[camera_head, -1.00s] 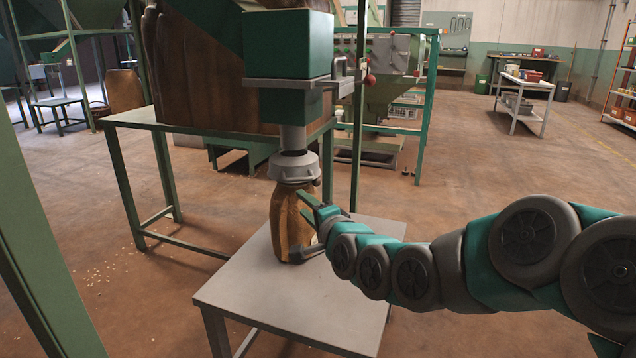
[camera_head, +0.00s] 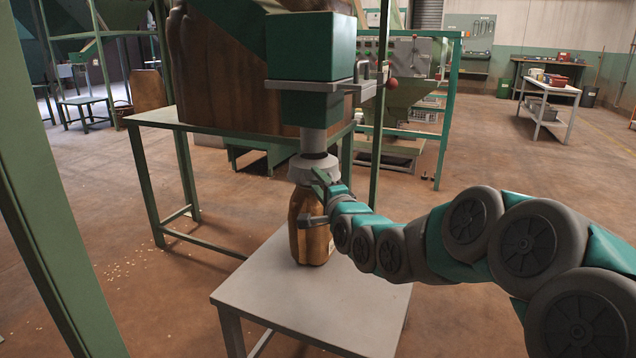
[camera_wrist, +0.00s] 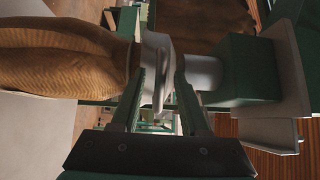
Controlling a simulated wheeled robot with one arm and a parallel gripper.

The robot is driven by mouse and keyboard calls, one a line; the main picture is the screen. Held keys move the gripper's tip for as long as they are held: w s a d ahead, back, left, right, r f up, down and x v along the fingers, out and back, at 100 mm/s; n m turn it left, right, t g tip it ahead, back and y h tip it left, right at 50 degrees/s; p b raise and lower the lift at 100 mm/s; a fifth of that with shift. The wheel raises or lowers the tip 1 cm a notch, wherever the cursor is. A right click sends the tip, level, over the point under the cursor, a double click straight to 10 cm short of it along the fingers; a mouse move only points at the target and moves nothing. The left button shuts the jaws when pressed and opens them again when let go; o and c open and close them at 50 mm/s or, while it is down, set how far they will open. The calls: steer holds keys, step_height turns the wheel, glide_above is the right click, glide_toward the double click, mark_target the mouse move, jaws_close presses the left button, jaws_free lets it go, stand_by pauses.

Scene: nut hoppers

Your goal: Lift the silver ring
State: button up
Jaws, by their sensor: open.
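The silver ring (camera_head: 306,170) is a grey collar around the bottom of the spout, on top of the brown sack (camera_head: 302,232). The sack stands upright on the grey table (camera_head: 262,290). My gripper (camera_head: 317,201) is at the right side of the sack's top, level with the ring's lower part. In the wrist view, which is turned sideways, the ring (camera_wrist: 155,52) lies between the fingers of my open gripper (camera_wrist: 160,72), with the sack on the left and the spout on the right. I cannot tell whether a finger touches the ring.
The spout (camera_head: 314,140) comes down from a green box (camera_head: 316,48) with a grey slide plate just above. A green post (camera_head: 379,150) stands behind. A larger green-framed table (camera_head: 160,118) is at the back left. The grey table's front is clear.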

jaws_close()
stand_by(0.4)
stand_by(1.1)
